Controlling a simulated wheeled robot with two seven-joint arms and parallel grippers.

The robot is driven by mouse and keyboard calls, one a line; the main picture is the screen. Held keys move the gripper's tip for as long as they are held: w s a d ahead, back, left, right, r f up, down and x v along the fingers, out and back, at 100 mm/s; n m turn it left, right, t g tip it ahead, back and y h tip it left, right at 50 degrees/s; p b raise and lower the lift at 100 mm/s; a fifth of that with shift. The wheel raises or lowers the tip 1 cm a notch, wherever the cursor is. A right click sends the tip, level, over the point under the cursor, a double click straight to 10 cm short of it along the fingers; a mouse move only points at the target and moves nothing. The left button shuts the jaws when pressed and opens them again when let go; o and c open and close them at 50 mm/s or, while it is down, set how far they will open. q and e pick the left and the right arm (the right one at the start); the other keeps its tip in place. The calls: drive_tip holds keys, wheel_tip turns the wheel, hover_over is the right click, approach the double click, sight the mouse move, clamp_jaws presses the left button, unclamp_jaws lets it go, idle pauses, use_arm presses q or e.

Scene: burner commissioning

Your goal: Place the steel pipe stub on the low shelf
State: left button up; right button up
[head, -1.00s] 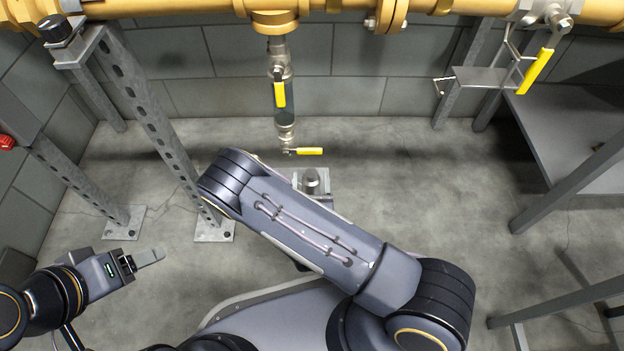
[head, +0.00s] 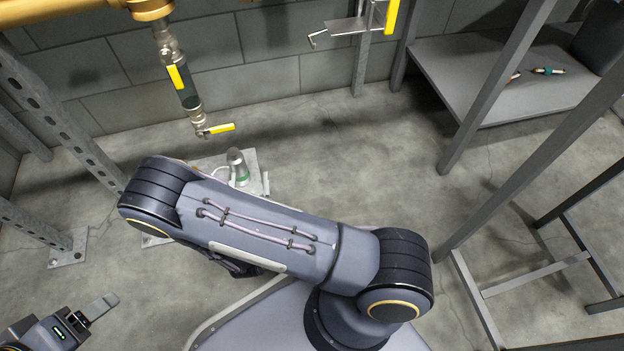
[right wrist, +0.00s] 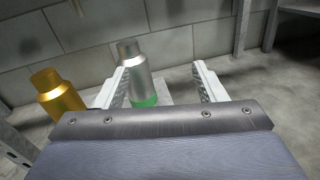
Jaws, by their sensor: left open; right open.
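The steel pipe stub (head: 238,166), a silver cylinder with a green band low on it, stands upright on a pale plate near the floor in the head view. It also shows in the right wrist view (right wrist: 136,75), in front of my right gripper (right wrist: 163,84) and nearer its left finger. That gripper is open and empty; in the head view my right arm hides it. The low grey shelf (head: 455,75) is at the upper right of the head view. My left gripper (head: 102,307) is open and empty at the lower left, far from the stub.
A brass-coloured cylinder (right wrist: 60,95) stands left of the stub in the right wrist view. A pipe with yellow-handled valves (head: 185,85) hangs behind the stub. Grey posts (head: 500,85) stand before the shelf, which holds small items (head: 548,71). Floor between stub and shelf is clear.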

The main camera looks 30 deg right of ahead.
drive_tip(key=s+d+r+m+g+h, duration=0.5)
drive_tip(key=d+r+m+g, duration=0.3)
drive_tip(key=d+m+g, duration=0.25)
drive_tip(key=s+d+r+m+g+y, duration=0.3)
drive_tip(key=s+d+m+g+y, duration=0.25)
drive_tip(key=s+m, duration=0.3)
drive_tip(key=s+a+r+m+t+y, duration=0.6)
drive_tip(key=s+a+r+m+y, duration=0.2)
drive_tip(key=r+m+y, duration=0.3)
drive_tip(key=shift+a+r+m+y, duration=0.15)
drive_tip(key=shift+a+m+y, duration=0.2)
drive_tip(key=shift+m+y, duration=0.2)
drive_tip(key=shift+s, duration=0.1)
wheel_tip(320, 180, up, 43)
drive_tip(key=p, duration=4.3)
